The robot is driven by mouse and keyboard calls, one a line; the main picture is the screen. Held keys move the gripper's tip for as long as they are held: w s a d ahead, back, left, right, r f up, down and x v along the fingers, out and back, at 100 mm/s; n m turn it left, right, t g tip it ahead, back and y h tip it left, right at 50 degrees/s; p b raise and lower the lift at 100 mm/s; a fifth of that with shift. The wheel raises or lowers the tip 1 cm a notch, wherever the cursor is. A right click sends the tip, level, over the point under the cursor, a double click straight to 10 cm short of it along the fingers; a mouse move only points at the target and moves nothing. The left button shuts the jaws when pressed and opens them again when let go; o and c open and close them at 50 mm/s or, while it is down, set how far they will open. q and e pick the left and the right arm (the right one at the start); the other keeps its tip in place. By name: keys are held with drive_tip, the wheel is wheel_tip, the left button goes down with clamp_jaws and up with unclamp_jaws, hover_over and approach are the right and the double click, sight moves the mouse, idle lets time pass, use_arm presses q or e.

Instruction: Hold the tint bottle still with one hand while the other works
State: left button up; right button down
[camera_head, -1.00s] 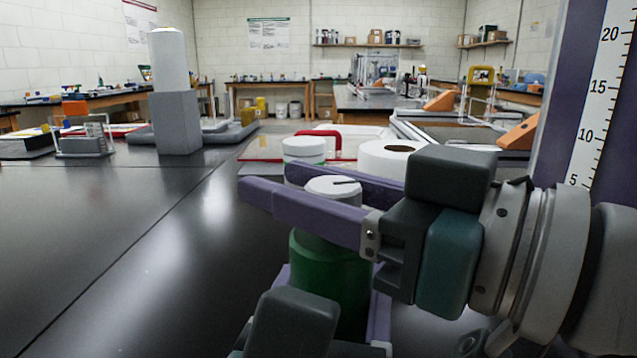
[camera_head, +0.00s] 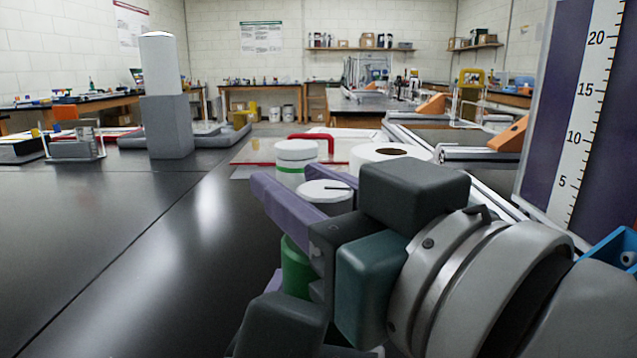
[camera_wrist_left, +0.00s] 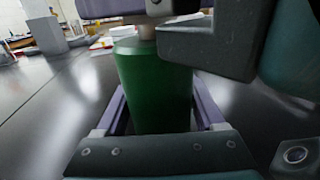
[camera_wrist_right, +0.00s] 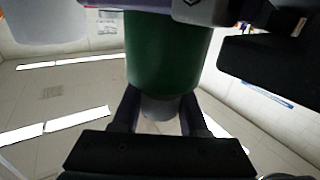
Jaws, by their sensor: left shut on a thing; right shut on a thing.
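The tint bottle is a green bottle (camera_head: 295,272) with a round white cap (camera_head: 326,192) bearing a short dark mark. It stands upright, partly hidden behind my right gripper in the head view. My left gripper (camera_wrist_left: 160,112) is shut on the green body (camera_wrist_left: 155,82), a finger on each side, low in the left wrist view. My right gripper (camera_head: 292,208) is at the top of the bottle, with its purple fingers around the cap.
A white tub with a green band (camera_head: 296,152) and a white roll (camera_head: 388,153) stand just behind the bottle. A ruler board (camera_head: 575,120) rises at the right. A grey block post (camera_head: 166,125) stands at the left. The black bench (camera_head: 110,260) is clear left of the bottle.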

drive_tip(key=shift+r, duration=0.1)
drive_tip(key=shift+c, duration=2.1)
unclamp_jaws()
drive_tip(key=shift+d, duration=0.1)
drive_tip(key=v, duration=1.2)
